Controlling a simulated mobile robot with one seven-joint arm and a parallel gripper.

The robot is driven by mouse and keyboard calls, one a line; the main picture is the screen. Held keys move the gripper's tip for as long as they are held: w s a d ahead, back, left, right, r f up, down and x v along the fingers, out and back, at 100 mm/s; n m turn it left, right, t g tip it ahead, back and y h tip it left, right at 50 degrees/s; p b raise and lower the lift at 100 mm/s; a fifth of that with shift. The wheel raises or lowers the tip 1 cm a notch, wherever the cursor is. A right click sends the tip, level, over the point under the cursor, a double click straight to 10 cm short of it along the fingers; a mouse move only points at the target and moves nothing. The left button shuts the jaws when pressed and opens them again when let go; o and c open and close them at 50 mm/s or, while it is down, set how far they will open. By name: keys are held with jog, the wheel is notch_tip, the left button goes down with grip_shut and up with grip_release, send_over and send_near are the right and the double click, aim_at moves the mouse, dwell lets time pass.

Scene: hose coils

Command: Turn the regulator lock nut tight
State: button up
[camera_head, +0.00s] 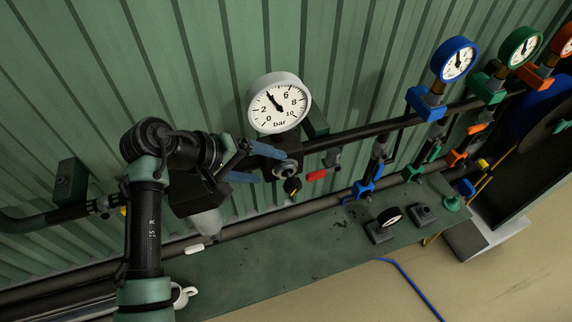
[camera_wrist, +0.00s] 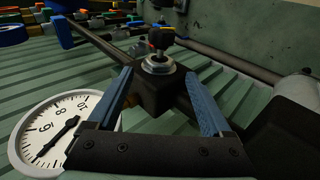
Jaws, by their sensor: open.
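The regulator is a dark block (camera_wrist: 155,96) on the pipe, below the large white gauge (camera_head: 280,103). The silver lock nut (camera_head: 285,169) sits on the block's outer face, with a dark knob (camera_head: 292,186) beyond it. In the wrist view the silver nut (camera_wrist: 158,65) is ahead between the blue fingers, under the dark knob (camera_wrist: 161,39). My gripper (camera_head: 255,163) is open, just left of the nut in the head view. Its blue fingers (camera_wrist: 157,75) lie on either side of the block. I cannot tell whether they touch it. Nothing is held.
The pipe (camera_head: 390,127) continues right to blue, green and orange gauge stations.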

aim_at(280, 170)
jog(key=shift+w+d+f, duration=0.25)
jog(key=shift+d+f, duration=0.05)
jog(key=shift+f, duration=0.2)
jog(key=shift+b+x, duration=0.8)
jog(key=shift+b, duration=0.25)
jog(key=shift+b+x, duration=0.8)
jog(key=shift+x, duration=0.35)
jog(key=shift+d+r, duration=0.15)
jog(key=shift+s+d+p, duration=0.1)
jog(key=shift+p, duration=0.2)
